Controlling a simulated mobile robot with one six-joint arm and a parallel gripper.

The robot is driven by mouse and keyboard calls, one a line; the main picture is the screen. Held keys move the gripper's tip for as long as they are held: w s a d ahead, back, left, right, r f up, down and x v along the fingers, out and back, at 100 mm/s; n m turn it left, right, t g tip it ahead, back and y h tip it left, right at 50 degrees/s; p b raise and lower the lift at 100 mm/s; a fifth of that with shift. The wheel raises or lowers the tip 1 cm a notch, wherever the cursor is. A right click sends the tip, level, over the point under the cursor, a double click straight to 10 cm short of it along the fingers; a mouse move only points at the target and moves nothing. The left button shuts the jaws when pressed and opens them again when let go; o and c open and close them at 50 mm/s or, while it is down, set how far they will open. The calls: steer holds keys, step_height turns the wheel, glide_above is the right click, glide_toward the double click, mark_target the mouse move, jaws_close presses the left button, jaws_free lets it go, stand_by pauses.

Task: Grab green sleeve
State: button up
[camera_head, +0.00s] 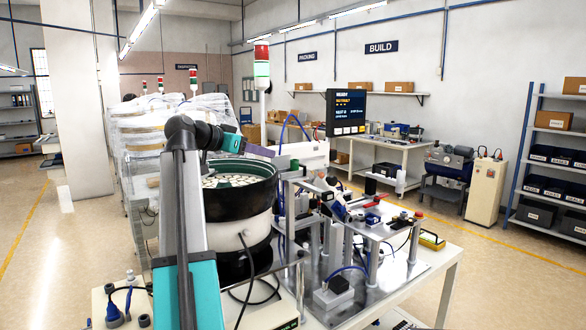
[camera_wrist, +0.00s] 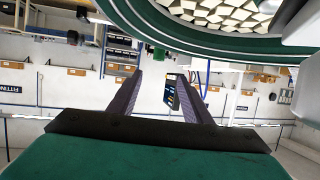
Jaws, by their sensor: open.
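My gripper (camera_head: 262,151) is open and empty, held above the far rim of the bowl feeder (camera_head: 238,200). In the wrist view its two dark fingers (camera_wrist: 160,78) stand apart with nothing between them. A small green piece, perhaps the green sleeve (camera_head: 294,164), shows just right of the bowl at the fixture's upper end, to the right of and slightly below my fingertips. I cannot tell for certain that both are the same piece.
The bowl holds many pale parts, and its green rim (camera_wrist: 160,28) curves close by in the wrist view. A metal fixture (camera_head: 370,225) with posts, blocks and cables stands right of the bowl. A screen (camera_head: 346,112) rises behind it. Wrapped stacks (camera_head: 150,130) stand behind left.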

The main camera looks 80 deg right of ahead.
steer(key=shift+s+d, duration=0.15)
steer(key=p, duration=0.2)
glide_toward(293, 160)
steer(key=shift+x, duration=1.9)
steer(key=shift+d, duration=0.2)
steer(key=shift+s+d+p, duration=0.15)
steer(key=shift+d+p, duration=0.2)
steer(key=shift+p+x, duration=0.85)
steer(key=shift+x, duration=1.25)
steer(key=shift+a+f, duration=0.1)
steer(key=c, duration=1.1)
